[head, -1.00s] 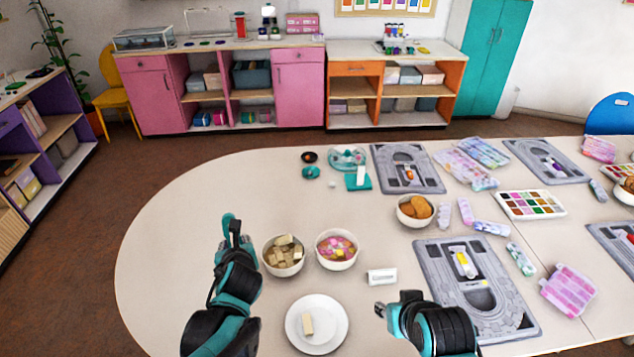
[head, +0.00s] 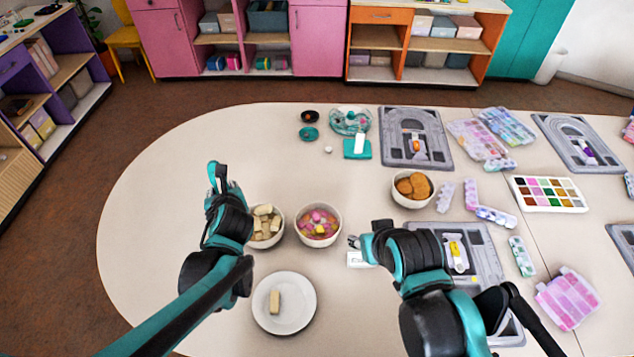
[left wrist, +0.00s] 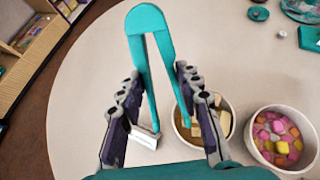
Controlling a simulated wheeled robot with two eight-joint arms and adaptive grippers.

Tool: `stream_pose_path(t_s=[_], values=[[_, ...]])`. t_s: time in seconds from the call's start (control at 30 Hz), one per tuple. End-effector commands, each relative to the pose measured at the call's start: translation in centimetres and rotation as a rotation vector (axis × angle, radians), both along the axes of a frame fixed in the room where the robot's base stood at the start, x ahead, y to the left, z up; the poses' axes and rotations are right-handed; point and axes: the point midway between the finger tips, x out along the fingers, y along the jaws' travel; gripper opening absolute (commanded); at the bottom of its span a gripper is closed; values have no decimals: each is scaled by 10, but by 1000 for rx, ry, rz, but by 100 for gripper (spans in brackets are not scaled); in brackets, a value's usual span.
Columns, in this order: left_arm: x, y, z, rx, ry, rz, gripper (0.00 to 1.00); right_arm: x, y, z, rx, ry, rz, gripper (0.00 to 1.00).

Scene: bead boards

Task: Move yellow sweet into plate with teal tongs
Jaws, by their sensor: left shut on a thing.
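The teal tongs (left wrist: 150,22) are held in my left gripper (left wrist: 160,115), which is shut on them; they also show in the head view (head: 216,176). The left gripper (head: 228,192) is above and left of the wafer bowl. Yellow sweets (left wrist: 282,147) lie among pink ones in a white bowl (left wrist: 252,150), right of the gripper in the left wrist view. This sweets bowl (head: 300,238) stands mid-table in the head view. The white plate (head: 303,313) holds one pale wafer. My right gripper (head: 355,242) is right of the sweets bowl; its fingers are too small to read.
A bowl of wafers (head: 267,243) is partly hidden behind my left arm. A white card (head: 358,261) lies beside my right gripper. A bowl of biscuits (head: 398,198) and grey bead boards (head: 391,148) stand to the right. The table's left side is clear.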

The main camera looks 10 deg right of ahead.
Motion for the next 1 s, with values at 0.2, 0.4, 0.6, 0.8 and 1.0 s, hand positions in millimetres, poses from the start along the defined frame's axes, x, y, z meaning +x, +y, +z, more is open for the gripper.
stream_pose_path(t_s=[0.2, 0.4, 0.6, 0.8, 1.0], values=[[12, -116, -3, -9, 1, -126, 26, 0, 0, 17, 0, 0, 0, 40], [2, -201, -11, -17, -5, -206, 26, 0, 0, 26, 0, 0, 0, 40], [-7, -238, -17, -21, -10, -238, 26, 0, 0, 29, 0, 0, 0, 40], [-7, -240, -18, -23, -11, -239, 26, 0, 0, 29, 0, 0, 0, 40], [-7, -240, -18, -23, -11, -239, 26, 0, 0, 29, 0, 0, 0, 40]])
